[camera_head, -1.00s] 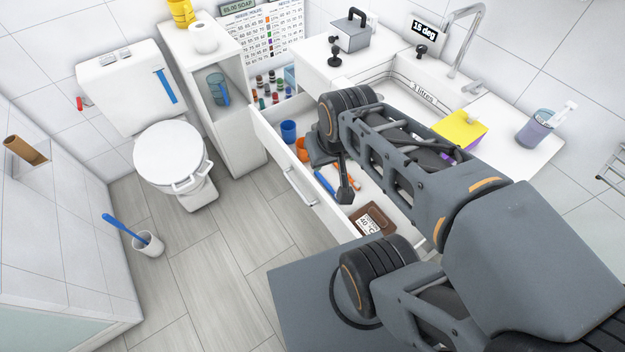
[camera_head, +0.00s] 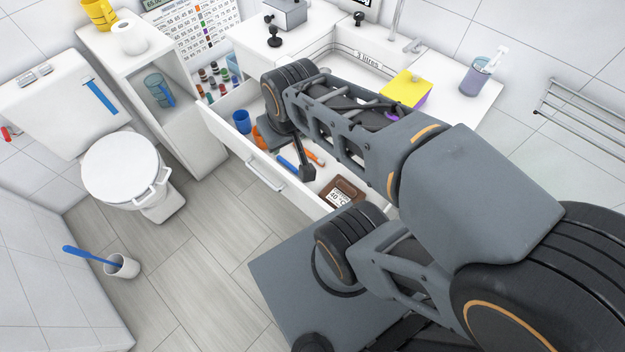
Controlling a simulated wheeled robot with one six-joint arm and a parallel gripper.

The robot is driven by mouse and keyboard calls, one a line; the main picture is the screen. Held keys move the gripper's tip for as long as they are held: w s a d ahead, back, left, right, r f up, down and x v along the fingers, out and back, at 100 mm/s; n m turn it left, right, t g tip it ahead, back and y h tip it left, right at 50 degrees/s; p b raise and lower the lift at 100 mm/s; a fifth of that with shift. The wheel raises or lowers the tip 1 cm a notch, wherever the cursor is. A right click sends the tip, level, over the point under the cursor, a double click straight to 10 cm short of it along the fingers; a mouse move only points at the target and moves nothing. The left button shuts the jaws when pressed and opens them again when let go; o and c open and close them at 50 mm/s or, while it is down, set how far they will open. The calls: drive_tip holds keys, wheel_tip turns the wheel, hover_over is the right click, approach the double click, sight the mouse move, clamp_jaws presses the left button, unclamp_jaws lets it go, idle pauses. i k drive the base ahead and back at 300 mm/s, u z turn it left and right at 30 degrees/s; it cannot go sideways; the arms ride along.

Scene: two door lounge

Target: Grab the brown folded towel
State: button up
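I cannot make out anything that is clearly a brown folded towel. A flat brown item (camera_head: 335,197) with a pale printed face lies in the near end of the open drawer (camera_head: 247,160); I cannot tell if it is cloth. My gripper (camera_head: 292,155) hangs over the drawer, on the far side of the brown item and apart from it. A dark fingertip shows beside the blue and orange things. My arm hides the rest of the gripper and part of the drawer, so its opening is unclear.
The drawer also holds a blue cup (camera_head: 242,121). The sink counter (camera_head: 455,112) carries a yellow-topped sponge (camera_head: 405,88) and a soap bottle (camera_head: 476,74). A metal rack (camera_head: 580,112) is on the right wall. The toilet (camera_head: 124,170) and brush holder (camera_head: 122,266) stand left, with bare floor between.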

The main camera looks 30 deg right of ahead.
sight(339, 190)
drive_tip(key=u, duration=0.4)
drive_tip(key=k, duration=1)
drive_tip(key=z, duration=0.3)
drive_tip(key=i, duration=0.5)
drive_tip(key=z, duration=0.4)
